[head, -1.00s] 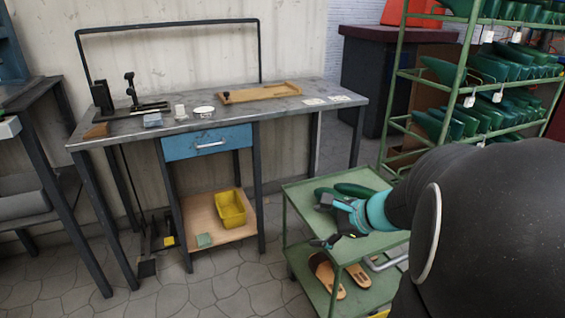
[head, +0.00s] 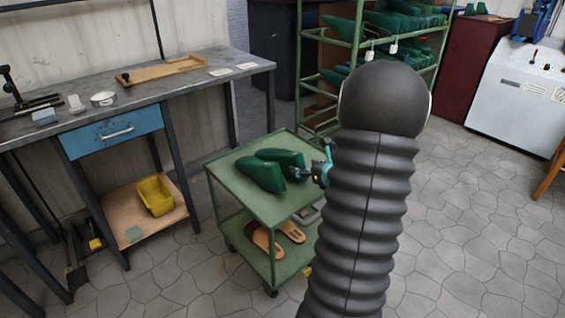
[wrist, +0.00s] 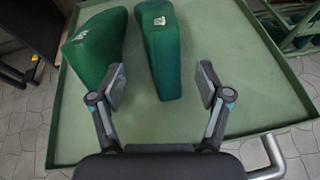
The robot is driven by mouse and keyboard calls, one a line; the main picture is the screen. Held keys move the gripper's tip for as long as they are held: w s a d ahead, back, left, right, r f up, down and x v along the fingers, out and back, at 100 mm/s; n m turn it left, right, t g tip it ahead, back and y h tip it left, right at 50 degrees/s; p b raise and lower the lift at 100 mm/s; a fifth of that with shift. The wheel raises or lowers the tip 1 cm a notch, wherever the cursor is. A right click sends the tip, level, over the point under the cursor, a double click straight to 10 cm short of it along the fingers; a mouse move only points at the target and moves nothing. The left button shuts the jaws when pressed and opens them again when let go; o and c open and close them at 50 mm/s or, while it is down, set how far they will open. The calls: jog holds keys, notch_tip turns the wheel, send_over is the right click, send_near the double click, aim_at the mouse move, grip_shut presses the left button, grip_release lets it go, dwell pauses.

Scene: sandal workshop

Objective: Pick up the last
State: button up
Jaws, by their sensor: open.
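Two green lasts lie side by side on the top shelf of the green cart (head: 285,211). In the wrist view, one last (wrist: 164,60) points straight ahead, its near end between my spread fingers. The other last (wrist: 95,45) lies to the left, outside the left finger. Both have a small pale mark. The pair (head: 262,176) also shows in the head view. My gripper (wrist: 160,85) is open and empty, and a gap shows on either side of the last. In the head view my gripper (head: 312,174) is at the cart's right side, partly hidden by my arm.
Brown sandal footbeds (head: 266,242) lie on the cart's lower shelf. A workbench (head: 200,84) with a wooden tray stands left. A green rack (head: 328,60) of more lasts stands behind. Floor at right is clear before a grey machine (head: 525,90).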

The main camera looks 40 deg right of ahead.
aim_at(294, 161)
jog(key=shift+x, duration=0.75)
jog(key=w, duration=0.4)
jog(key=shift+w+d+f+p, duration=0.15)
jog(key=shift+w+f+p, duration=0.15)
jog(key=shift+p, duration=0.1)
jog(key=shift+w+f, duration=0.15)
jog(key=shift+w, duration=0.3)
jog(key=c, duration=1.2)
jog(key=shift+c, duration=0.7)
